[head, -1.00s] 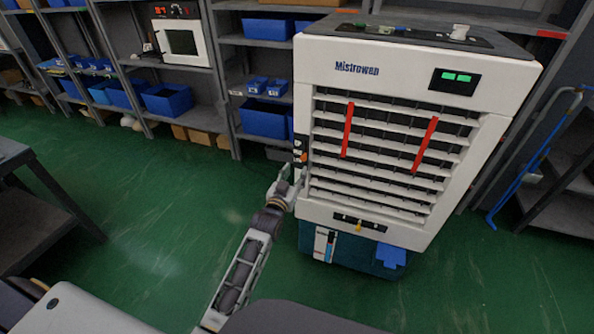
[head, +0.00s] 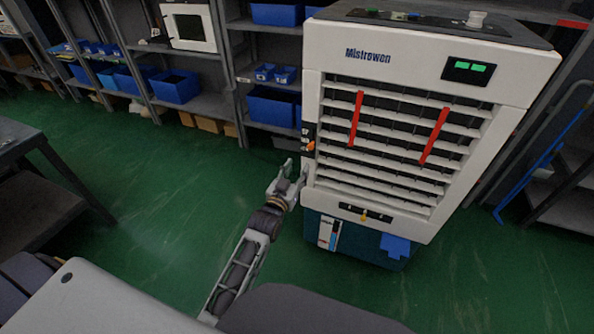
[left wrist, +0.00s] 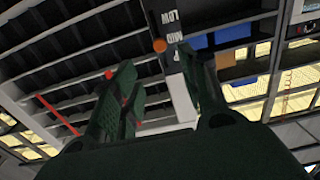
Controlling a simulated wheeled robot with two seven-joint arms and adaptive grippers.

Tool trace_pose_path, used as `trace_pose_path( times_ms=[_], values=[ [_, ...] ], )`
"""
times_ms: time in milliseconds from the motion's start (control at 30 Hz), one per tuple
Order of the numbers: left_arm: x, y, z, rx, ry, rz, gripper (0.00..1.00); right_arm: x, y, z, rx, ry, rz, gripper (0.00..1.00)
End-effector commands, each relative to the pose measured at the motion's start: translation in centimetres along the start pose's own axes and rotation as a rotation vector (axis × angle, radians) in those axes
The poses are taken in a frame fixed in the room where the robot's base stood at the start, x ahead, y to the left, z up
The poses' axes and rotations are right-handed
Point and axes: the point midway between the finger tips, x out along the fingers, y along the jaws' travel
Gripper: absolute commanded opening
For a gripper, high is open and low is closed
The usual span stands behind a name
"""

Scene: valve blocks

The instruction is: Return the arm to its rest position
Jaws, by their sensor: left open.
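My left gripper (head: 292,179) is open and empty in the head view, just left of the lower front edge of a white Mistrowen machine (head: 330,50). In the left wrist view its two dark fingers (left wrist: 160,105) stand apart, with a gap between them. Beyond them is the machine's side panel with an orange knob (left wrist: 160,45) and the lettering LOW and MID. The knob also shows in the head view (head: 310,146), a little above the gripper. I cannot tell whether the gripper touches the machine. My right gripper is not in view.
Shelves with blue bins (head: 272,107) stand behind on the left. A dark table (head: 20,140) is at the far left. A blue hand truck frame (head: 540,165) stands at the right. The green floor (head: 150,200) left of my arm is clear.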

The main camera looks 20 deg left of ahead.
Motion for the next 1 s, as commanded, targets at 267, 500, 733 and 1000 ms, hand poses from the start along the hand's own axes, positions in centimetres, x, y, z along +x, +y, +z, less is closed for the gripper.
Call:
trace_pose_path(
  times_ms=[267, 500, 733, 1000],
  values=[
    [0.0, 0.0, 0.3, 0.0, -0.005, 0.001, 0.44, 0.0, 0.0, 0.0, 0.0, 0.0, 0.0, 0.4],
    [-0.1, 0.5, 4.5, 0.007, -0.08, 0.013, 0.44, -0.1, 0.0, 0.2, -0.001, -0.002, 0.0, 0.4],
    [-1.6, 1.2, 13.9, 0.022, -0.245, 0.038, 0.44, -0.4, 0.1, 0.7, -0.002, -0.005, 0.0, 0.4],
    [-5.8, 1.4, 25.7, 0.046, -0.461, 0.065, 0.44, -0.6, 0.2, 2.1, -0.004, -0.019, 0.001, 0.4]
  ],
)
